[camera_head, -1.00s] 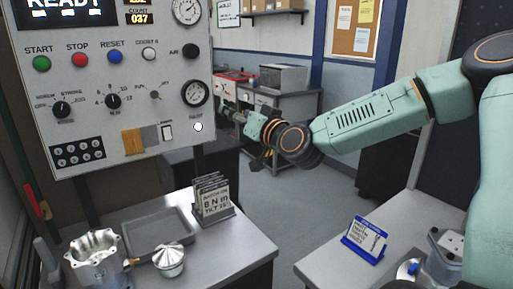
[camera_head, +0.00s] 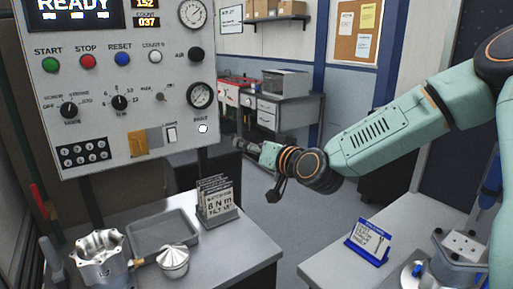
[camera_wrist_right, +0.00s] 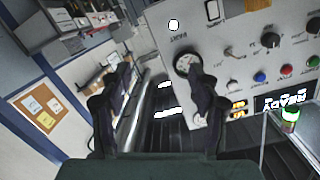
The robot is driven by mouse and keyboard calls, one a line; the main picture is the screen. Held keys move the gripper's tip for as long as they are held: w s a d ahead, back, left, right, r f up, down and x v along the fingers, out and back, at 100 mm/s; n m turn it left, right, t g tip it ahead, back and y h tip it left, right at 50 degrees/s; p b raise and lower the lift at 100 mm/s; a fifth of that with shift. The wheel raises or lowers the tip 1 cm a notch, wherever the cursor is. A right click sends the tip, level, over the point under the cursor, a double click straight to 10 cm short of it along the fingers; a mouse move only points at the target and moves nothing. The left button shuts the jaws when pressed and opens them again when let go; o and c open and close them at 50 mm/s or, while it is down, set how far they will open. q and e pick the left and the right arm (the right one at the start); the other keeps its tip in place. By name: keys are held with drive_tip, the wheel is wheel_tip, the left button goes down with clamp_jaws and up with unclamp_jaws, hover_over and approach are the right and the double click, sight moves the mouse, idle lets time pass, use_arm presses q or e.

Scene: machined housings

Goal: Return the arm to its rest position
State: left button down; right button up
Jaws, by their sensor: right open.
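My right arm (camera_head: 395,130) is pale green with dark joints and reaches in from the right in the head view. Its gripper (camera_head: 240,144) is in front of the lower right edge of the control panel (camera_head: 105,125), seen small and side-on. In the right wrist view the two dark fingers of the gripper (camera_wrist_right: 158,78) are spread apart with nothing between them. The panel is behind and to the right of them there. I cannot tell the exact gap between gripper and panel. My left gripper is not in view.
The left bench holds a machined housing (camera_head: 102,258), a grey tray (camera_head: 163,232), a conical metal part (camera_head: 174,261) and a card holder (camera_head: 217,203).

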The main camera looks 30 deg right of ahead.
drive_tip(key=s+a+f+g+y+b, duration=0.15)
drive_tip(key=s+a+f+g, duration=0.45)
drive_tip(key=f, duration=0.8)
drive_tip(key=s+a+f+g+b, duration=0.25)
drive_tip(key=s+a+f, duration=0.35)
drive_tip(key=f, duration=0.8)
drive_tip(key=s+a+f+n+g+b, duration=0.1)
drive_tip(key=s+f+n+g+b, duration=0.1)
drive_tip(key=s+f, duration=0.9)
drive_tip(key=s+a+f+n+g+h+b, duration=0.1)
drive_tip(key=s+f+g+b, duration=0.3)
drive_tip(key=s+f, duration=0.7)
drive_tip(key=s+n+g, duration=0.1)
drive_tip(key=s+g, duration=0.1)
drive_tip(key=s, duration=0.4)
drive_tip(key=shift+s+a+f+b, duration=0.15)
drive_tip(key=shift+f+b, duration=0.05)
drive_tip(key=shift+b, duration=0.2)
